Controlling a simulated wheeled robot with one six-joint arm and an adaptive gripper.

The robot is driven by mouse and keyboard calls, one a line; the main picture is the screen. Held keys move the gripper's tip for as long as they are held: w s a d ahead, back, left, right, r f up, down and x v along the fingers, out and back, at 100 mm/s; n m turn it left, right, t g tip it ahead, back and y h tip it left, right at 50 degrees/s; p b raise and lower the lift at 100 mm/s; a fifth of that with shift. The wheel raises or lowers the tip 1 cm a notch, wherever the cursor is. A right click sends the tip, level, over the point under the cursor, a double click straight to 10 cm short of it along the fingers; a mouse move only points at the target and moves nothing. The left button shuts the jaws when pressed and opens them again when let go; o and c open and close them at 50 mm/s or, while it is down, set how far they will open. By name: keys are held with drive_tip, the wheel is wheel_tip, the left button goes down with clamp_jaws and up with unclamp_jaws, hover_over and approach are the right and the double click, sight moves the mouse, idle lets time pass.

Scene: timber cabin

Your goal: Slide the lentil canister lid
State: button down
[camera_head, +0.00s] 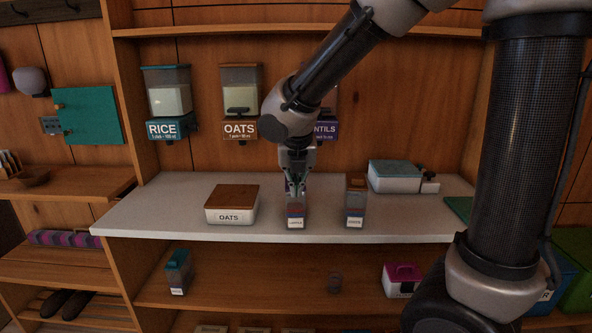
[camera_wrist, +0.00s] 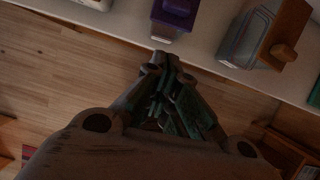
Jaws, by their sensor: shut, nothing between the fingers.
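The lentil canister (camera_head: 296,216) is a small clear box with a white label, too small to read, near the front edge of the white counter. Its purple lid shows at the top of the wrist view (camera_wrist: 176,10), with a grey part at its near end. My gripper (camera_head: 295,188) points down at the canister in the head view and hides much of its top. In the wrist view my gripper's fingers (camera_wrist: 162,68) are together and empty, just short of the canister's near end. I cannot tell whether they touch it.
A brown-lidded canister (camera_head: 356,205) stands close on the right; its lid overhangs in the wrist view (camera_wrist: 284,32). An oats box (camera_head: 231,205) is on the left. A teal-lidded box (camera_head: 394,177) stands behind right. Wall dispensers hang above the counter (camera_head: 150,222).

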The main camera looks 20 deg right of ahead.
drive_tip(key=shift+w+d+f, duration=0.2)
drive_tip(key=shift+w+f, duration=0.15)
drive_tip(key=shift+w, duration=0.45)
drive_tip(key=shift+w+d+f, duration=0.25)
drive_tip(key=shift+w+f, duration=0.15)
drive_tip(key=shift+w, duration=0.35)
drive_tip(key=shift+w+d+f, duration=0.2)
drive_tip(key=shift+w+f, duration=0.15)
drive_tip(key=shift+w, duration=0.45)
drive_tip(key=w, duration=0.2)
drive_tip(key=w+d, duration=0.1)
drive_tip(key=w, duration=0.3)
drive_tip(key=shift+w+d, duration=0.4)
